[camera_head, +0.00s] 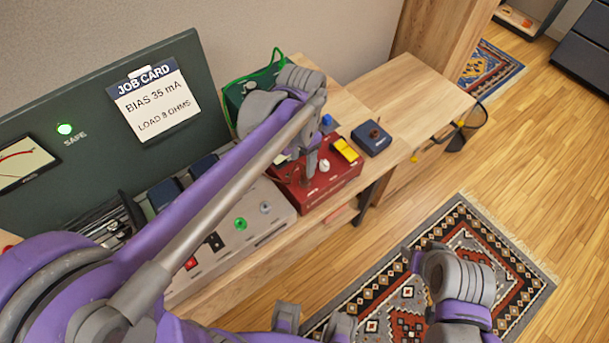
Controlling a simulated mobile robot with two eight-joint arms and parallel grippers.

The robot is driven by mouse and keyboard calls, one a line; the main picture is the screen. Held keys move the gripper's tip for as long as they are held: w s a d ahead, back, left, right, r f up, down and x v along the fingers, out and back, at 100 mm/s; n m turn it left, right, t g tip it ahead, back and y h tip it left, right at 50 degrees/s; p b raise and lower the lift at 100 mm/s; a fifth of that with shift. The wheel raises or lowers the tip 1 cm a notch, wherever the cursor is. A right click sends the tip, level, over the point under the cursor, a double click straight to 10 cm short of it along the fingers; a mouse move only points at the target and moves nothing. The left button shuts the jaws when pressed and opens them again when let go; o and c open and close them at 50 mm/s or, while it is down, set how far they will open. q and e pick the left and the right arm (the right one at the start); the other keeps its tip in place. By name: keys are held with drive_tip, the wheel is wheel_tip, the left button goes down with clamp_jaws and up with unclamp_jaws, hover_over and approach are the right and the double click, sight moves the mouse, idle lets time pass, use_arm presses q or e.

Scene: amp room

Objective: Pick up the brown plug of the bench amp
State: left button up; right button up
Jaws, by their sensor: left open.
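My left arm crosses the bench. Its gripper (308,172) points down over the red box (335,182), jaws open; I cannot tell whether it touches the box. The red box carries a yellow switch (345,149) and a pale knob (324,165). A small dark, brownish peg (374,133) stands on a blue block (371,140) to the right of the red box; I cannot tell if it is the brown plug. No other brown plug shows clearly, and my left arm hides part of the bench. My right gripper (414,260) is low at right, over the rug, jaws unclear.
A grey panel (255,232) with a green knob and red and black sockets lies left of the red box. A green cable (262,74) runs behind my left wrist. A dark upright panel (60,110) bears a job card (153,98). The wooden top (410,90) at right is mostly clear.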

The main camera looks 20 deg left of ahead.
sight(305, 176)
use_arm(q)
drive_tip(key=f, duration=0.6)
drive_tip(key=shift+w+d, duration=0.1)
drive_tip(key=shift+d, duration=0.2)
clamp_jaws()
